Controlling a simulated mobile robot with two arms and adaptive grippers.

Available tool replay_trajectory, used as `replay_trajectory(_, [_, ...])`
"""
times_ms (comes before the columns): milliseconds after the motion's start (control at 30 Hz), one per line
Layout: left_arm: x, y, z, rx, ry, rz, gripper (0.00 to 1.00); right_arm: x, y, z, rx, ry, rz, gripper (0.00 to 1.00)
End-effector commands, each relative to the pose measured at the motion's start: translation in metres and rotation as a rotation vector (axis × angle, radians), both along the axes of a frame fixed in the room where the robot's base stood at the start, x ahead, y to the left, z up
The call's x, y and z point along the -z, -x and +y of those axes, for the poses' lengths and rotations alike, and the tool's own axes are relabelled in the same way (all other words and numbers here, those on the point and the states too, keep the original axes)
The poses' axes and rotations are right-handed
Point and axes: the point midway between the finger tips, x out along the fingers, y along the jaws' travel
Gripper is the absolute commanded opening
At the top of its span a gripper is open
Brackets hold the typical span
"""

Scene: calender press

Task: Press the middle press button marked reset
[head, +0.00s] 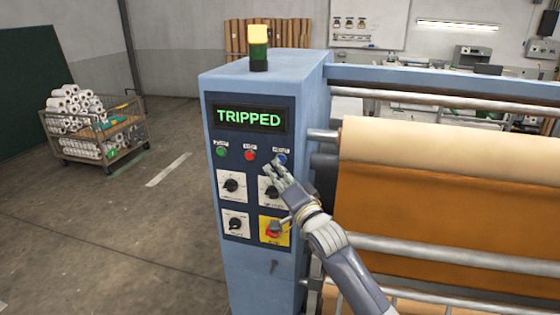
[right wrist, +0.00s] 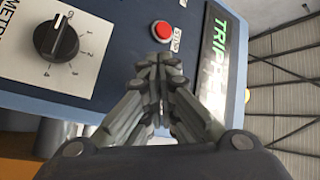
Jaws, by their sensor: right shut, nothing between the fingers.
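The control panel carries a row of three buttons below a display reading TRIPPED. A green button (head: 221,152) is at the left, a red button (head: 249,156) in the middle and a blue button (head: 281,159) at the right. In the right wrist view the label by the red button (right wrist: 162,30) seems to read STOP; the blue button's label is too small to read surely. My right gripper (head: 274,168) is shut and empty, its fingertips just below and left of the blue button. Contact cannot be told.
Several dials (head: 233,185) and a yellow-backed red switch (head: 273,231) sit below the buttons. Rollers with tan sheet (head: 440,150) stand right of the panel. A cart of white rolls (head: 92,125) is at the far left. The floor left of the press is clear.

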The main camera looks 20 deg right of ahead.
Motion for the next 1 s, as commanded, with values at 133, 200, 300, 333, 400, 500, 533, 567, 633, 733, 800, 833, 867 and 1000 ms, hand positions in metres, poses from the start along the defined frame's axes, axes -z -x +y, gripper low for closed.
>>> replay_trajectory(133, [0.0000,0.0001,-0.0003,0.000,0.000,0.000,0.58,0.0002,-0.0004,-0.0002,0.000,0.001,0.000,0.00])
replay_trajectory(200, [0.0000,0.0001,-0.0003,0.000,0.000,0.000,0.58,0.0001,-0.0004,-0.0002,0.000,0.001,0.000,0.00])
replay_trajectory(300, [0.0000,0.0001,-0.0003,0.000,0.000,0.000,0.58,0.0002,-0.0004,-0.0003,0.000,0.001,0.000,0.00])
replay_trajectory(333, [0.0000,0.0002,-0.0004,0.000,0.000,0.000,0.58,0.0001,-0.0005,-0.0003,0.000,0.001,0.000,0.00])
replay_trajectory(400, [0.0001,0.0002,-0.0004,0.000,0.000,0.000,0.58,0.0002,-0.0008,-0.0006,0.000,0.001,0.000,0.00])
replay_trajectory(500, [0.0002,0.0002,-0.0004,0.000,0.000,0.000,0.58,0.0002,-0.0017,-0.0012,0.000,0.002,0.000,0.00])
replay_trajectory(533, [0.0003,0.0002,-0.0004,0.000,0.001,0.000,0.58,0.0001,-0.0019,-0.0013,0.000,0.002,0.000,0.00])
replay_trajectory(567, [0.0003,0.0002,-0.0004,0.000,0.001,0.000,0.58,0.0001,-0.0023,-0.0015,0.000,0.002,0.000,0.00])
replay_trajectory(633, [0.0004,0.0001,-0.0004,0.000,0.001,0.000,0.58,0.0001,-0.0030,-0.0019,0.000,0.002,0.000,0.00])
replay_trajectory(733, [0.0006,0.0001,-0.0005,0.000,0.001,0.000,0.58,0.0001,-0.0039,-0.0026,0.000,0.002,-0.001,0.00])
replay_trajectory(800, [0.0007,0.0002,-0.0004,0.000,0.001,0.000,0.58,0.0000,-0.0046,-0.0030,0.000,0.002,-0.001,0.00])
replay_trajectory(833, [0.0007,0.0002,-0.0004,0.000,0.001,0.000,0.58,0.0001,-0.0049,-0.0032,0.000,0.002,-0.001,0.00])
replay_trajectory(867, [0.0008,0.0001,-0.0005,0.000,0.001,0.000,0.58,0.0001,-0.0052,-0.0034,0.000,0.002,-0.001,0.00])
replay_trajectory(1000, [0.0009,0.0002,-0.0004,0.000,0.001,0.000,0.58,0.0002,-0.0066,-0.0045,0.000,0.002,-0.001,0.00])
